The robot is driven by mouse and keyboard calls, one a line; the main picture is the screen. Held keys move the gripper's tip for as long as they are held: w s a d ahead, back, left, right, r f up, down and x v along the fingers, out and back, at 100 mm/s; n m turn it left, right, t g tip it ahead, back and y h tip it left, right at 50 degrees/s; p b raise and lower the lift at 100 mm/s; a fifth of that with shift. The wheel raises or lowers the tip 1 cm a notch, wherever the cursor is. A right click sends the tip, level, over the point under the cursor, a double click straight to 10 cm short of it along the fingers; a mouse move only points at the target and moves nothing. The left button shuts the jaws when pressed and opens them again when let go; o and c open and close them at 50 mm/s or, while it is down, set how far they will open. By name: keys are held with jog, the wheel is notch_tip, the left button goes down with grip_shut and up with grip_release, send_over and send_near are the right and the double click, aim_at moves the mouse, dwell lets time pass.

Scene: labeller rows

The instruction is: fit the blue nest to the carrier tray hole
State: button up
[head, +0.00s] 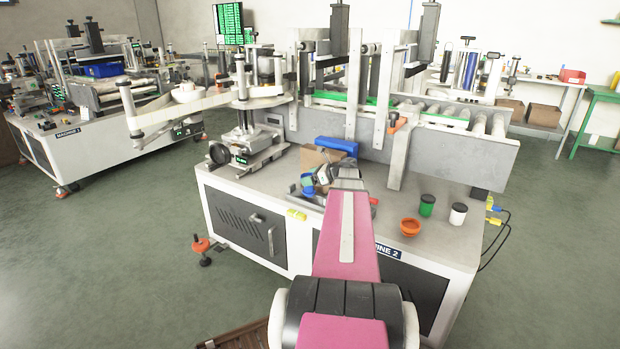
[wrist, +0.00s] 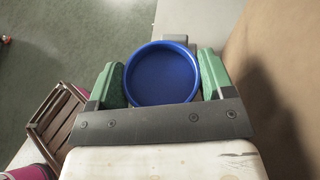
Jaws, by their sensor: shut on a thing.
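The blue nest (wrist: 162,75) is a round, shallow cup, seen from above in the wrist view. It sits between the two green-padded fingers of my gripper (wrist: 163,82), which is shut on it. In the head view my gripper (head: 322,178) is over the left part of the Machine 2 table, mostly behind my arm. No tray hole is visible.
A cardboard box (head: 314,156) stands right behind my gripper and fills the right of the wrist view (wrist: 288,75). A blue block (head: 337,145) is beyond it.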

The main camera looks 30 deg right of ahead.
jog(key=shift+f, duration=1.2)
jog(key=o, duration=0.9)
jog(key=shift+v, duration=5.45)
